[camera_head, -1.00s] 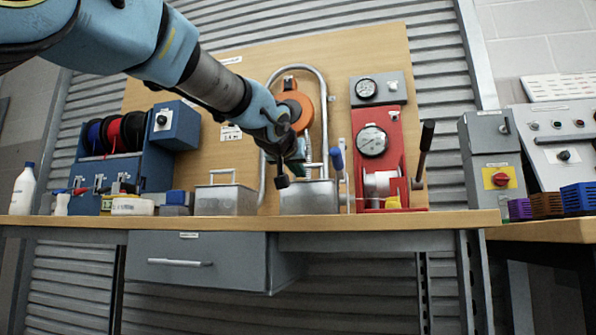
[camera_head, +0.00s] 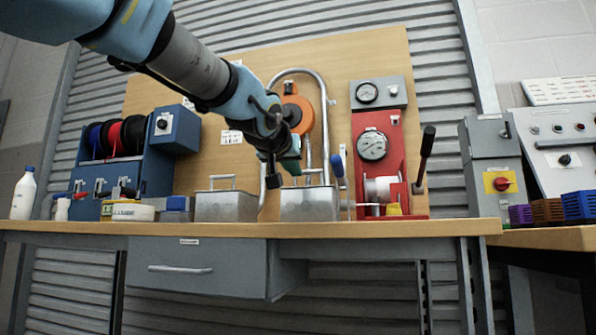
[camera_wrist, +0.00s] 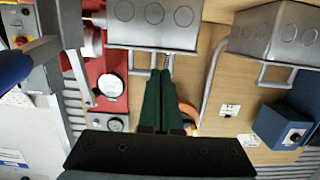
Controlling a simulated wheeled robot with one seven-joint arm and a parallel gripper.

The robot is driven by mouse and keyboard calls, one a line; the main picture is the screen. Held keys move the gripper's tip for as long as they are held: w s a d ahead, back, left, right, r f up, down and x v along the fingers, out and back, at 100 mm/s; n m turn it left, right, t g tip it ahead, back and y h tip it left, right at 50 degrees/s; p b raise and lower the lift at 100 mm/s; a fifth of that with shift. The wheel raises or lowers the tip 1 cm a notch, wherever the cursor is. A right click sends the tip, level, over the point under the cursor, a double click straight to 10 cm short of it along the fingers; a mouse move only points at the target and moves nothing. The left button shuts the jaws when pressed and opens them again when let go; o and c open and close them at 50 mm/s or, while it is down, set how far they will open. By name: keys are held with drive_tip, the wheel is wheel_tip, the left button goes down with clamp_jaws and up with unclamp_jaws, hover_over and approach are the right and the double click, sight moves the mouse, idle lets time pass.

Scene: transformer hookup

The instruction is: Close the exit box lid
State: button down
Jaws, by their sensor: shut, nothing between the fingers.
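Two grey metal boxes stand side by side on the bench, a right one (camera_head: 309,205) and a left one (camera_head: 226,207). Each has a bar handle at its top. I cannot tell which is the exit box or whether either lid is open. In the wrist view, a metal box with round marks (camera_wrist: 155,22) shows at the top middle and another (camera_wrist: 285,35) at the top right. My gripper (camera_head: 293,168) is just above the right box, partly hiding its handle. Its green fingers (camera_wrist: 158,100) are together and empty in the wrist view, apart from the box.
A red gauge stand (camera_head: 377,165) with a dark-gripped lever (camera_head: 427,142) stands right of the boxes. A blue-tipped lever (camera_head: 337,165) rises close to the right box. A curved pipe (camera_head: 325,90) and orange disc (camera_head: 302,112) are behind. A blue reel unit (camera_head: 120,165) stands left.

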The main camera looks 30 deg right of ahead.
drive_tip(key=f+b+v, duration=0.1)
drive_tip(key=b+v, duration=0.2)
drive_tip(key=v, duration=0.3)
drive_tip(key=shift+r, duration=0.45)
drive_tip(key=shift+s+a, duration=0.1)
